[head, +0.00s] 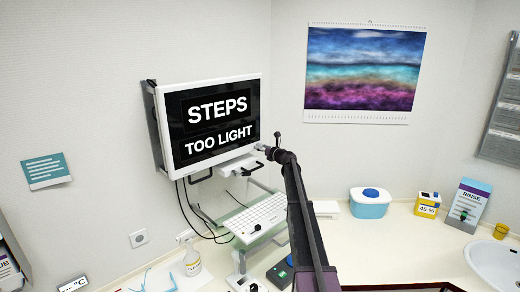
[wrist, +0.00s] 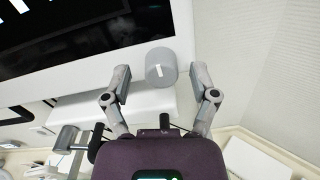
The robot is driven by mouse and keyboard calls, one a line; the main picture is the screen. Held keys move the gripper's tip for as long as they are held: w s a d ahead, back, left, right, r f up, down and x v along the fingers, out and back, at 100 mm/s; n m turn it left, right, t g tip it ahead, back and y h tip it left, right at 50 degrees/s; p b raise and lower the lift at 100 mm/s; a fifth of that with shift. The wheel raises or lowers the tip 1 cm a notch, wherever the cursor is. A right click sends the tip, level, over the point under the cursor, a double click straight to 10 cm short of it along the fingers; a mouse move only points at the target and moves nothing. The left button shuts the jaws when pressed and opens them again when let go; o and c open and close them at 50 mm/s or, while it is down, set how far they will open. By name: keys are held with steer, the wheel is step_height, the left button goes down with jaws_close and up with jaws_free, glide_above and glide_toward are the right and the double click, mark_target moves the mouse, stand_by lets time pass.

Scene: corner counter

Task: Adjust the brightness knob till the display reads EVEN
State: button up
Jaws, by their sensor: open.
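The display (head: 211,122) hangs on the wall in a white frame and reads "STEPS TOO LIGHT". The lower part of the same display (wrist: 60,35) shows in the wrist view. A grey round knob (wrist: 161,67) with a white mark sits at the lower right of the display's frame. My gripper (wrist: 164,82) is open, with one finger on each side of the knob and a gap on both sides. In the head view my gripper (head: 265,147) is at the display's lower right corner, where the arm hides most of the knob.
A keyboard (head: 255,217) stands on a tray below the display. A spray bottle (head: 191,258), a blue-lidded box (head: 370,202), a yellow container (head: 427,205) and a RINSE box (head: 467,205) stand on the counter. A sink (head: 494,263) is at the right.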

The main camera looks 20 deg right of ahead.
jaws_close()
steer(key=shift+a, duration=0.25)
steer(key=shift+d, duration=0.25)
steer(key=shift+n, duration=4.4)
